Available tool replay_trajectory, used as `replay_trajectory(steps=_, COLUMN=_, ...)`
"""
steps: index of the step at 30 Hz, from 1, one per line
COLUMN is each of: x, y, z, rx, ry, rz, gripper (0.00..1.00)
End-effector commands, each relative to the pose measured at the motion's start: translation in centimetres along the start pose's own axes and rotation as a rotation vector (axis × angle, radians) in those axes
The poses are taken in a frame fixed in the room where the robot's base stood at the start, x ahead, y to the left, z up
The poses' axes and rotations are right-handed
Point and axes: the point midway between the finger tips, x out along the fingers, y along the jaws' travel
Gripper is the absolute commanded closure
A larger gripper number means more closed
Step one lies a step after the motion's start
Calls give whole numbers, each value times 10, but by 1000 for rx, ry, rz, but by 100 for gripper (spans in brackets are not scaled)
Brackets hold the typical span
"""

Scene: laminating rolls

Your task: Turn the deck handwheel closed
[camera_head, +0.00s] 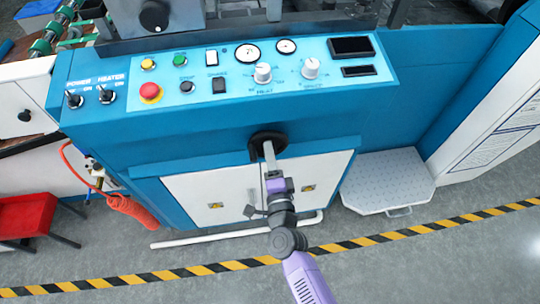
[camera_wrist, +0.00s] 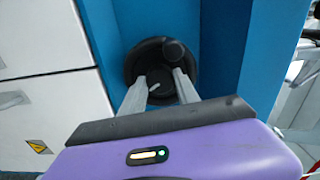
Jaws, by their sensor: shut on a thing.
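The deck handwheel (camera_wrist: 137,62) is a round black wheel with a raised knob (camera_wrist: 173,50) at its upper right, set against the blue front panel. In the head view the handwheel (camera_head: 261,137) sits below the control panel and is partly hidden by my gripper (camera_head: 268,149). My gripper (camera_wrist: 160,76) reaches straight at the wheel, with its two grey fingers over the wheel's face. It is shut on the handwheel. Exactly which part lies between the fingertips is hard to tell. A small pale mark shows on the wheel between the fingers.
The control panel (camera_head: 215,105) with buttons, gauges and dials is just above the wheel. White cabinet doors (camera_head: 225,200) are below it. Striped tape (camera_head: 350,244) crosses the open floor.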

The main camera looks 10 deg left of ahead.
Motion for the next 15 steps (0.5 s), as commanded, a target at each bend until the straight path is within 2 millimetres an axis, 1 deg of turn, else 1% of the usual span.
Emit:
replay_trajectory(steps=11, x=-1, y=1, z=0, rx=5, ry=1, rz=2, gripper=100)
replay_trajectory(steps=12, x=-1, y=1, z=-1, rx=5, ry=1, rz=2, gripper=61)
replay_trajectory(steps=14, x=0, y=1, z=0, rx=5, ry=1, rz=2, gripper=49)
replay_trajectory(steps=15, x=0, y=1, z=0, rx=4, ry=1, rz=2, gripper=41)
